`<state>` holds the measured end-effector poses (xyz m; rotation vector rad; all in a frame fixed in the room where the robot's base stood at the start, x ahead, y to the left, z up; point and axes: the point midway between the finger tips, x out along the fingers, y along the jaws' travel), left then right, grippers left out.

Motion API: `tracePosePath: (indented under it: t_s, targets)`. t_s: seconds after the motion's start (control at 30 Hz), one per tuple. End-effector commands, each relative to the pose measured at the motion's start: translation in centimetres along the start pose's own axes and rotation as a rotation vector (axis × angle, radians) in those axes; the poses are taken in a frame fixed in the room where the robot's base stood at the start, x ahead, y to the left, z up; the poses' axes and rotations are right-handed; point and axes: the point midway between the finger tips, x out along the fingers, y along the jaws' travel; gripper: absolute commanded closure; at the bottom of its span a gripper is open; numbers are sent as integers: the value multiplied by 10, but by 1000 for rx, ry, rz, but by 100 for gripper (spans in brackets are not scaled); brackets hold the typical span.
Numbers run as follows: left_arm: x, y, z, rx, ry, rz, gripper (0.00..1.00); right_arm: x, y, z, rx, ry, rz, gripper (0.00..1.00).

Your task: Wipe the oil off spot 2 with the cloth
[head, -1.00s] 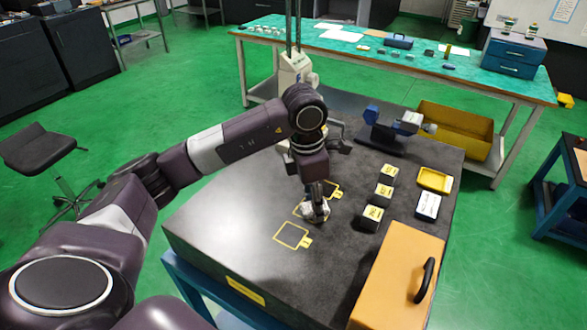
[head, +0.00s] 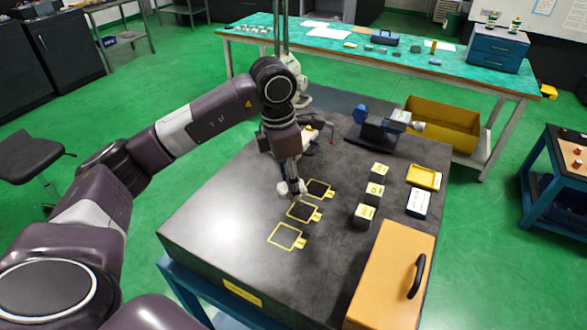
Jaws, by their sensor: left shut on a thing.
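Three yellow-outlined squares lie in a row on the dark stone plate (head: 230,215): a far one (head: 318,188), a middle one (head: 303,212) and a near one (head: 287,236). Their tags are too small to read, so I cannot tell for sure which is spot 2. The far and middle squares look dark inside; I cannot tell oil from bare stone. My left gripper (head: 291,184) points down at the far-left side of the middle square, shut on a small whitish cloth (head: 290,190). I cannot tell whether the cloth touches the plate. My right gripper is out of view.
Several black blocks with pale tops (head: 375,191) stand right of the squares. Beyond them are a yellow tray (head: 424,176) and a white-topped box (head: 418,204). An orange case (head: 395,275) fills the near right, and a blue-grey vise-like device (head: 380,124) stands at the back.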

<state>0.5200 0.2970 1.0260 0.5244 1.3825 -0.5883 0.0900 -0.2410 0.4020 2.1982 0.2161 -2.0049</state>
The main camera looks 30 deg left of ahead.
Motion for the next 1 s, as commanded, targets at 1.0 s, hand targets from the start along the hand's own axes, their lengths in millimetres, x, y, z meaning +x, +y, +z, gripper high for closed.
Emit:
tracePosePath:
  t_s: [1.0]
  targets:
    - [-31, 3, -3, 29, 0, -2, 87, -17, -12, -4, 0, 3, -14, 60]
